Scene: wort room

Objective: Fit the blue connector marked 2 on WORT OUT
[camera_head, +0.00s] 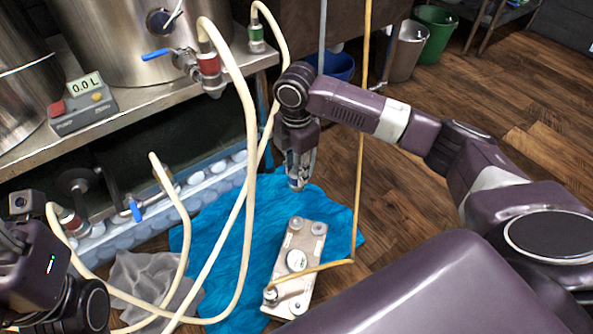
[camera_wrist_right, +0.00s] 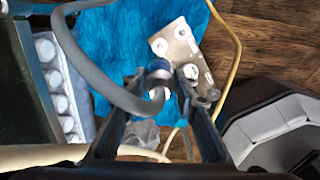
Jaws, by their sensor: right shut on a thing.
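My right gripper (camera_head: 299,178) is above the blue cloth, in the middle of the head view. In the right wrist view its fingers (camera_wrist_right: 163,103) are shut on a connector with a blue band (camera_wrist_right: 158,69), at the end of a grey hose (camera_wrist_right: 97,82). No number can be read on it. A pale plate chiller (camera_head: 287,275) with several round ports lies below on the cloth, apart from the connector; it also shows in the right wrist view (camera_wrist_right: 178,45). No WORT OUT marking is legible. My left wrist (camera_head: 45,270) shows at lower left; its fingers are not clear.
A yellow hose (camera_head: 359,170) runs down to the chiller's near end. Cream hoses (camera_head: 248,130) hang in loops left of my right gripper. The blue cloth (camera_head: 335,212) lies on the wooden floor.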

